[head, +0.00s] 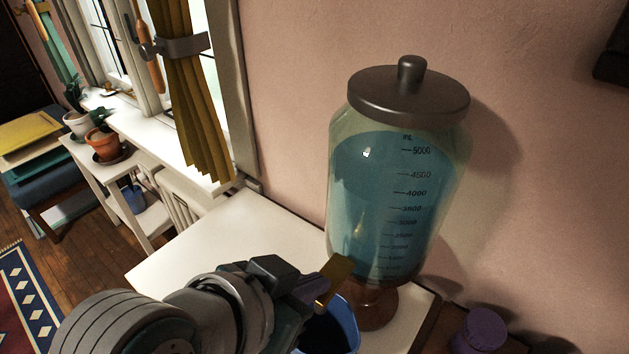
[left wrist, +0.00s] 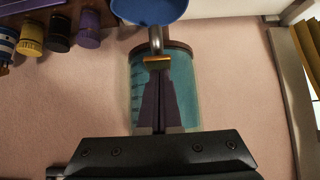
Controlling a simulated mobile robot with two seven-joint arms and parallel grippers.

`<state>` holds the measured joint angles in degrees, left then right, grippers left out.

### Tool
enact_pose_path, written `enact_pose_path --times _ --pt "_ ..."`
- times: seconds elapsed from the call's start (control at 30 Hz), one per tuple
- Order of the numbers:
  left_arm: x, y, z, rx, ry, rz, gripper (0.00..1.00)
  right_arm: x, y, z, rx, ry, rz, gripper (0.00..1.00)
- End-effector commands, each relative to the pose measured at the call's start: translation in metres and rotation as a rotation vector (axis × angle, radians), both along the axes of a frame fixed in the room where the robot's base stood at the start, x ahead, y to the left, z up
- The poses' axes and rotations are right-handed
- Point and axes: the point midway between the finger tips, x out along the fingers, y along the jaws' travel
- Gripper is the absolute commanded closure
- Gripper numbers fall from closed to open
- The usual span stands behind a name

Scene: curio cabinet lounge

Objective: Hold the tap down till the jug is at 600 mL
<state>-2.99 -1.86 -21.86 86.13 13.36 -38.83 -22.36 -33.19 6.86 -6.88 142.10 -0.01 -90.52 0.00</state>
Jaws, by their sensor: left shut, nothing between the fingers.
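The glass dispenser (head: 395,200) stands on the white table and holds blue liquid to a little above its 5000 mark. Its gold tap handle (head: 338,277) sticks out low at the front. The blue jug (head: 345,325) stands below the tap, partly hidden by my arm; its scale and level cannot be read. My left gripper (head: 322,290) is shut and empty, with its fingertips at the tap handle. In the left wrist view the fingertips (left wrist: 158,78) lie right by the gold handle (left wrist: 157,62); contact cannot be told.
The white table top (head: 235,235) is clear left of the dispenser. A purple lidded container (head: 482,330) stands at the lower right. Several jars, one with a yellow lid (left wrist: 30,38), line up in the left wrist view. A pink wall is close behind.

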Motion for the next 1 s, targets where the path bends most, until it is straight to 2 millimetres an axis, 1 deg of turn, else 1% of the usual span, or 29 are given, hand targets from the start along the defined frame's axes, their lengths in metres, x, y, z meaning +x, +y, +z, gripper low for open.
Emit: enact_pose_path --times 0.03,0.1,0.2,0.27,0.37,1.0 --pt "-0.003 0.003 -0.013 -0.014 -0.024 -0.003 1.00 0.000 0.000 -0.013 0.000 0.000 0.000 0.66" --pt "-0.004 0.004 -0.019 -0.047 -0.072 -0.003 1.00 0.000 0.000 -0.026 0.000 0.000 0.000 0.66" --pt "-0.006 0.005 -0.023 -0.087 -0.125 -0.003 1.00 0.000 0.000 -0.038 0.000 0.000 0.000 0.66" --pt "-0.007 0.005 -0.024 -0.103 -0.144 -0.004 1.00 0.000 0.000 -0.042 0.000 0.000 0.000 0.66" --pt "-0.006 0.004 -0.019 -0.109 -0.146 0.000 1.00 0.000 0.000 -0.037 0.000 0.002 0.000 0.66" --pt "-0.007 0.004 -0.019 -0.106 -0.143 -0.002 1.00 0.000 0.000 -0.037 0.000 0.001 0.000 0.66"
